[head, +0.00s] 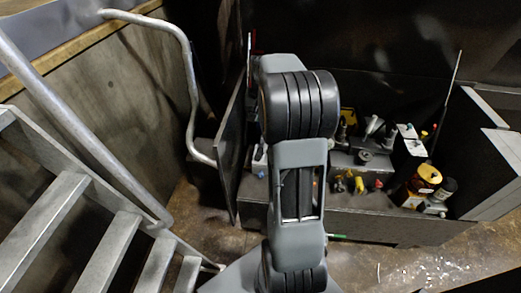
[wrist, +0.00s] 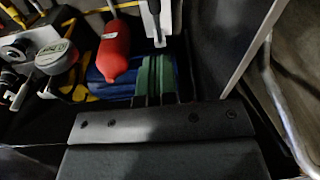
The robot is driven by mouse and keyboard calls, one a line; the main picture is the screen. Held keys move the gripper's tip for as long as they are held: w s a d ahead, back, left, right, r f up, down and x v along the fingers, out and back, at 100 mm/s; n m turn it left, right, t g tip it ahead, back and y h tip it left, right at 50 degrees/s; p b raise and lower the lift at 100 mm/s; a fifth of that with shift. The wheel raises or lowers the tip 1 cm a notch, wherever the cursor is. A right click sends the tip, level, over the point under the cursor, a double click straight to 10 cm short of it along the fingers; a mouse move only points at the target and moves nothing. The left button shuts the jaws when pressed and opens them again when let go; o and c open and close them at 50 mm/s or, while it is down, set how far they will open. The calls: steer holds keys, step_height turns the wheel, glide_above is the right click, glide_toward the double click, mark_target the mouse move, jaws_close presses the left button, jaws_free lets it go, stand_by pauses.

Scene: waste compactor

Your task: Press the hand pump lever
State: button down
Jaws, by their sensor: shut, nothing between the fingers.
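A long thin pale rod that looks like the hand pump lever (head: 447,95) stands slanted at the right of the open cabinet in the head view. A second thin upright rod (head: 249,60) shows at the cabinet's left, beside my arm. My arm hides the gripper in the head view.
A red bottle (wrist: 113,48) and blue and green items (wrist: 150,75) lie beyond my gripper. Metal stairs (head: 45,225) and a handrail (head: 188,70) stand at left.

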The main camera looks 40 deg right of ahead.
steer(key=d, duration=0.1)
steer(key=d+f, duration=0.1)
steer(key=f, duration=0.1)
steer(key=shift+w+d+m, duration=0.25)
steer(key=shift+d+m, duration=0.15)
steer(key=b, duration=0.1)
glide_above(260, 150)
steer(key=d, duration=0.2)
steer(key=f, duration=1)
steer(key=shift+w+a+f, duration=0.1)
steer(key=shift+a+f, duration=0.1)
steer(key=shift+s+a+f, duration=0.25)
steer(key=shift+a+f, duration=0.3)
steer(key=shift+f, duration=0.25)
steer(key=shift+s+a+f, duration=0.1)
steer(key=shift+a+f, duration=0.2)
steer(key=shift+f, duration=0.2)
steer(key=shift+a+f, duration=0.1)
steer(key=shift+f, duration=0.1)
